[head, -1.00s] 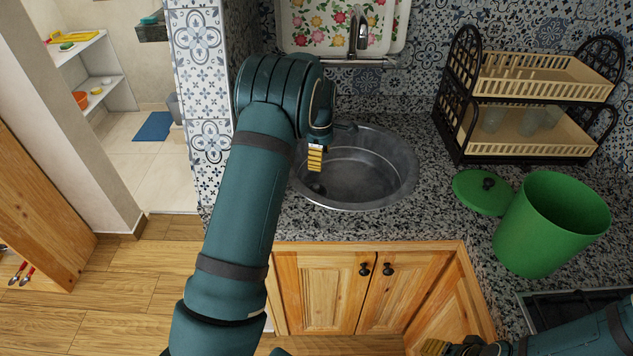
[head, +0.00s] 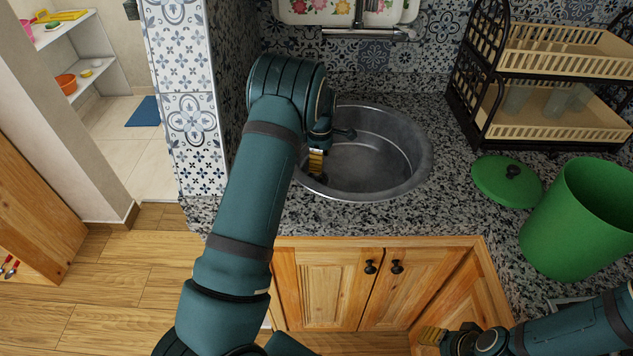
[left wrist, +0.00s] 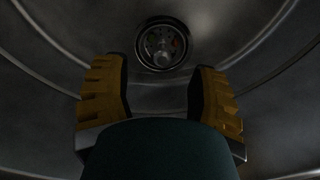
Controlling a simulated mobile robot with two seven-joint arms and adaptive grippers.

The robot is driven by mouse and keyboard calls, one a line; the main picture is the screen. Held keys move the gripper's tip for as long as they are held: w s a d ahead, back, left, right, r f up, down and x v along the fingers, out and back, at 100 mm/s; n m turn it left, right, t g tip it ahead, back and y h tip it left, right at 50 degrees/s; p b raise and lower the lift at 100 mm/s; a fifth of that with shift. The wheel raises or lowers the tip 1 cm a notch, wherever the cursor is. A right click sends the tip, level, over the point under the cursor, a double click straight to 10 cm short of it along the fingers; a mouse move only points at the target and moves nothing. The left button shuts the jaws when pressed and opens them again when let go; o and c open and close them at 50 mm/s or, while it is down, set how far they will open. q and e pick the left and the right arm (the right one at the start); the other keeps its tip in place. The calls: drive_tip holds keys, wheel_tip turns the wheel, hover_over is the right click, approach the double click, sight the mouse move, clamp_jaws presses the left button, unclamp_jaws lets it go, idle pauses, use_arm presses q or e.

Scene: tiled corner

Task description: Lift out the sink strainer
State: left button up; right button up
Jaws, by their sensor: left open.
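The round metal sink (head: 421,165) is set in the speckled counter. In the left wrist view, the sink strainer (left wrist: 162,47) is a small round metal piece with dark holes, seated in the drain at the basin bottom. My left gripper (left wrist: 159,70) is open and empty, its yellow-padded fingers on either side below the strainer in the picture, apart from it. In the head view, my left gripper (head: 317,163) points down over the left part of the basin; the strainer cannot be made out there. My right gripper (head: 432,337) hangs low in front of the cabinet; its jaws are unclear.
A faucet (head: 400,34) is behind the sink. A two-tier dish rack (head: 555,128) stands at the back right. A green lid (head: 495,185) and a green pot (head: 570,235) sit on the right counter. The counter between sink and lid is clear.

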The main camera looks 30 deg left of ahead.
sight(316, 178)
use_arm(q)
drive_tip(key=f, duration=0.1)
drive_tip(key=f+b, duration=0.1)
drive_tip(key=f, duration=0.3)
drive_tip(key=shift+s+a, duration=0.4)
drive_tip(key=shift+f, duration=0.35)
drive_tip(key=shift+c, duration=0.4)
clamp_jaws()
